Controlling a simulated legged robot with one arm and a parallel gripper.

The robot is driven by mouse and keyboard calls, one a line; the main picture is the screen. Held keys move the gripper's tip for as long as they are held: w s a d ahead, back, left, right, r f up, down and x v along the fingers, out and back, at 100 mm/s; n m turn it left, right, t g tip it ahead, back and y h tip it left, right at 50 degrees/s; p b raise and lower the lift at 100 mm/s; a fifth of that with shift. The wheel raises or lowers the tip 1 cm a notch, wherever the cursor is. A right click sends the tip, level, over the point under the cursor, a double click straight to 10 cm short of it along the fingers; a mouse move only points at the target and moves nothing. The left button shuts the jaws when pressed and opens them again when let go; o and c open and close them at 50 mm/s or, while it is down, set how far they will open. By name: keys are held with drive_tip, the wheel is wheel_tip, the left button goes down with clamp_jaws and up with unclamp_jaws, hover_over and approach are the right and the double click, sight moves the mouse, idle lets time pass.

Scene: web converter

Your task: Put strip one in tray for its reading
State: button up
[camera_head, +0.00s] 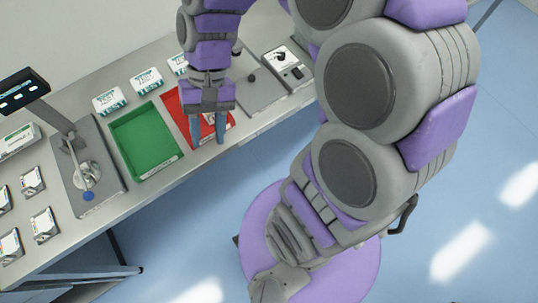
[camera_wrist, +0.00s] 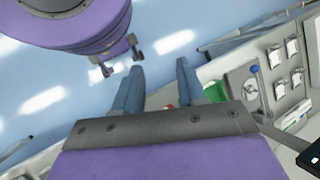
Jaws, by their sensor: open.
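My gripper (camera_head: 208,130) is open over the red tray (camera_head: 174,108), pointing down. In the wrist view its two blue-grey fingers (camera_wrist: 160,82) stand apart with nothing visibly held between them. The green tray (camera_head: 145,142) lies just left of the red one and looks empty; its edge also shows in the wrist view (camera_wrist: 215,92). Several white packs marked TEST (camera_head: 111,102) stand in a row behind the trays. I cannot tell which item is strip one. The gripper hides part of the red tray.
Left of the green tray is a grey device (camera_head: 108,170) with a blue-knobbed lever (camera_head: 88,196). Small square white-topped pieces (camera_head: 42,224) sit further left. A dark screen (camera_head: 22,92) stands at the back left. Another device (camera_head: 284,67) is at the right.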

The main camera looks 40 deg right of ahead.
drive_tip(key=s+d+f+n+t+h, duration=0.1)
drive_tip(key=s+d+h, duration=0.3)
drive_tip(key=s, duration=0.8)
drive_tip(key=d+n+t, duration=0.1)
drive_tip(key=d, duration=0.1)
drive_tip(key=shift+d+h, duration=0.4)
drive_tip(key=shift+f, duration=0.1)
drive_tip(key=shift+f+b, duration=1)
drive_tip(key=shift+b, duration=0.05)
